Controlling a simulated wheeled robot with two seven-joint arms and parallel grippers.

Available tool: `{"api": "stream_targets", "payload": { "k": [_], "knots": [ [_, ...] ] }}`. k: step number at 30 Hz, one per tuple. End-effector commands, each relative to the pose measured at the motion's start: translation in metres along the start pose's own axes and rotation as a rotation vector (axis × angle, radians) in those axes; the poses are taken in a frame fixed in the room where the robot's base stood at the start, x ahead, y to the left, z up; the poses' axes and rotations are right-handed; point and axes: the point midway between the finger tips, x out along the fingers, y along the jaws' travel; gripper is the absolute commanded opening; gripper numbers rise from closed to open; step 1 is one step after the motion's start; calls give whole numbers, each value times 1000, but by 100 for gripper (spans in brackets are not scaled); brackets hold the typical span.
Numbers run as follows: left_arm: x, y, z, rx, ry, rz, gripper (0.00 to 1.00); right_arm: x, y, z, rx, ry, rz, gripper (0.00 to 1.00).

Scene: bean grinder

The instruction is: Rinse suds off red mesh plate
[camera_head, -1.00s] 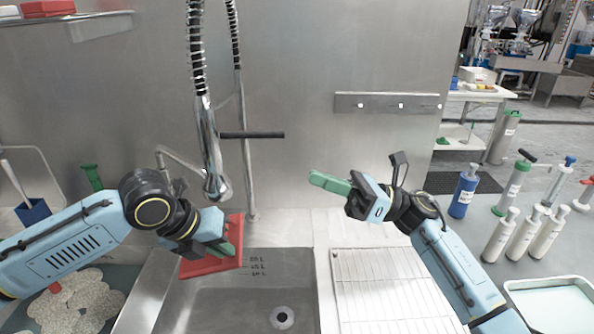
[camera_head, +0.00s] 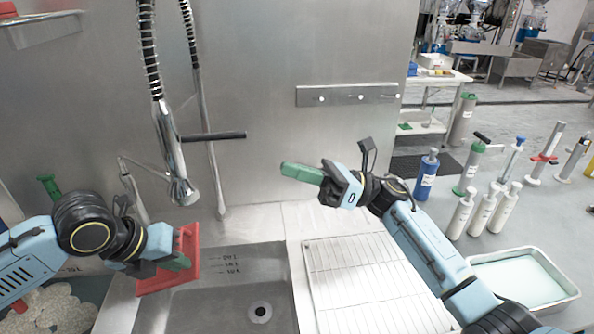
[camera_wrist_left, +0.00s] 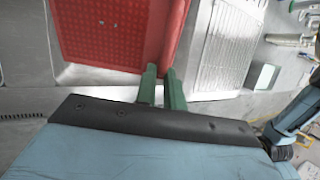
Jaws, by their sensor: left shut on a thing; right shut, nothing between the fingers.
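The red mesh plate (camera_head: 186,240) is held over the left part of the sink (camera_head: 235,295). My left gripper (camera_head: 176,263) is shut on its edge. In the left wrist view the plate (camera_wrist_left: 105,32) shows small perforations and a raised side wall, with the green fingers (camera_wrist_left: 162,85) gripping that wall. I cannot make out suds on it. The sprayer head (camera_head: 183,190) hangs from the coiled hose tap just behind the plate. My right gripper (camera_head: 302,173) is shut and empty, raised in front of the steel back wall, to the right of the tap.
A wire drying rack (camera_head: 365,280) lies right of the sink. Several bottles (camera_head: 485,212) and a tray of pale liquid (camera_head: 520,280) stand further right. A horizontal tap lever (camera_head: 215,136) sticks out to the right. Pale round pieces (camera_head: 50,308) lie at the lower left.

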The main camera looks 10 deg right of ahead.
Motion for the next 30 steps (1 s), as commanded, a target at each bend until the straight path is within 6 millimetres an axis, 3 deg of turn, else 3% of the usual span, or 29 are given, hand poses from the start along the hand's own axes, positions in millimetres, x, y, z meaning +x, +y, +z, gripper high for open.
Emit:
{"api": "stream_targets", "payload": {
  "k": [15,30],
  "knots": [
    [-21,26,-24,0,-1,0,0,7,4,16,0,0,0,0],
    [-22,29,-27,1,-2,-2,0,7,4,17,0,0,0,0]
  ]
}}
